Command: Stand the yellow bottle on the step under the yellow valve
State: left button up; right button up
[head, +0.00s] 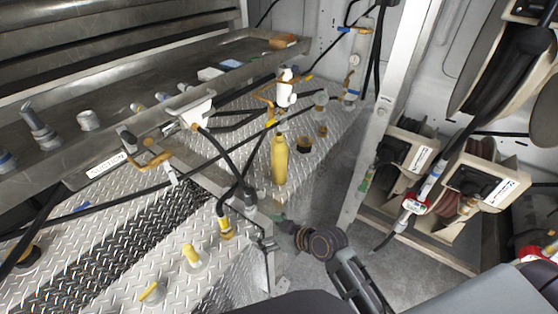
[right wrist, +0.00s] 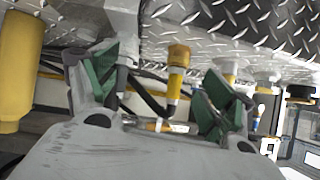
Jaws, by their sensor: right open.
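The yellow bottle (head: 279,160) stands upright on the diamond-plate step (head: 330,130), near its front edge. A white valve with a yellow-orange handle (head: 285,92) is behind and above the bottle. Another yellow-orange handle (head: 150,161) is at the left by the rail; I cannot tell which is the yellow valve. My right gripper (head: 277,232) is below and in front of the bottle, apart from it. In the right wrist view its green-padded fingers (right wrist: 160,90) are spread and hold nothing. A large yellow cylinder (right wrist: 16,65), probably the bottle, shows at that view's left edge. My left gripper is out of view.
Black hoses (head: 228,160) cross the step area. A yellow hose end (head: 226,230) hangs left of my right gripper. Yellow-capped fittings (head: 193,257) stand on the lower left plate. A grey upright post (head: 385,110) and hose reels (head: 485,185) are at the right.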

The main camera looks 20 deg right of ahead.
jog(key=w+r+t+y, duration=0.2)
jog(key=w+r+t, duration=0.65)
jog(key=r, duration=0.45)
jog(key=w+d+m+t+h, duration=0.3)
jog(key=w+d+m+h, duration=0.2)
jog(key=h, duration=0.1)
jog(key=m+g+h, duration=0.2)
jog(key=m+h, duration=0.1)
jog(key=h, duration=0.3)
send_near(282, 155)
jog(key=w, duration=0.1)
jog(key=shift+w+d+r, duration=0.1)
jog(key=shift+w+d, duration=0.05)
jog(key=shift+w, duration=0.05)
jog(key=shift+w, duration=0.1)
jog(key=shift+w+d, duration=0.15)
jog(key=shift+w, duration=1.25)
jog(key=shift+w+d, duration=0.2)
jog(key=shift+w, duration=1.2)
jog(key=shift+w+d, duration=0.15)
jog(key=shift+w, duration=1.25)
